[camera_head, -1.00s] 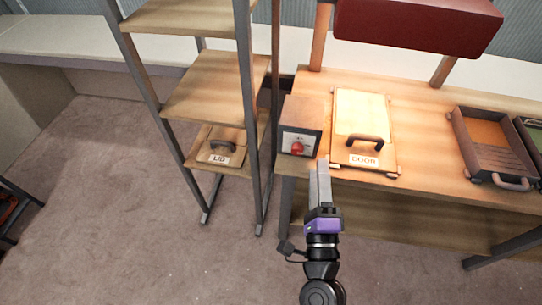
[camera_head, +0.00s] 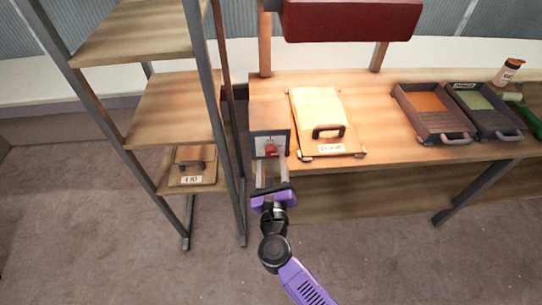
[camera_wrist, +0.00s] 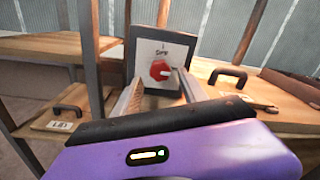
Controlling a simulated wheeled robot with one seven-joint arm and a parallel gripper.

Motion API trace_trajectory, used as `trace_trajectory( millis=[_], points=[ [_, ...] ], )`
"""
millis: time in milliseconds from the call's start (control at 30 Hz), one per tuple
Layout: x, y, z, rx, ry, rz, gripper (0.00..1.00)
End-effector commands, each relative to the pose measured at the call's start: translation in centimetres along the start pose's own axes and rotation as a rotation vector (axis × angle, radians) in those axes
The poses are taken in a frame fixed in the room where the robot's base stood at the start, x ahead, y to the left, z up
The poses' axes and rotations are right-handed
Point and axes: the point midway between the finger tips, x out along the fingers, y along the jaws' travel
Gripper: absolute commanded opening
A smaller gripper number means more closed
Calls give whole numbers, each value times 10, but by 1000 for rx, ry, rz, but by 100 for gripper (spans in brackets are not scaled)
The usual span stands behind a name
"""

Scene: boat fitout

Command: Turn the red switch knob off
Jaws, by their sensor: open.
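The red switch knob (camera_head: 270,149) is on the pale front plate of a dark-sided box (camera_head: 269,117) at the left end of the workbench. A pale pointer mark shows on the right side of the knob. My gripper (camera_head: 271,166) is open and empty, just in front of the box. In the wrist view its two fingers (camera_wrist: 156,88) reach forward on either side of the knob; I cannot tell whether they touch it.
A board labelled DOOR with a dark handle (camera_head: 328,131) lies right of the box. Shelving (camera_head: 170,105) stands close on the left, with a LID-labelled piece (camera_head: 192,167) low down. Two trays (camera_head: 432,112) sit farther right. A red cabinet (camera_head: 350,20) hangs above.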

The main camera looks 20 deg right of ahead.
Motion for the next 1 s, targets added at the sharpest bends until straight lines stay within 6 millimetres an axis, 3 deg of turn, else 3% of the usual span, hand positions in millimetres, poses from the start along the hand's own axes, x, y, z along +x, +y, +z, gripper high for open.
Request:
trace_trajectory(
  millis=[200,567,833,1000],
  points=[
    [26,0,0,-1,0,-1,50],
    [32,0,0,-1,0,0,50],
    [32,0,0,-1,0,0,1],
    [32,0,0,-4,0,0,0]
  ],
)
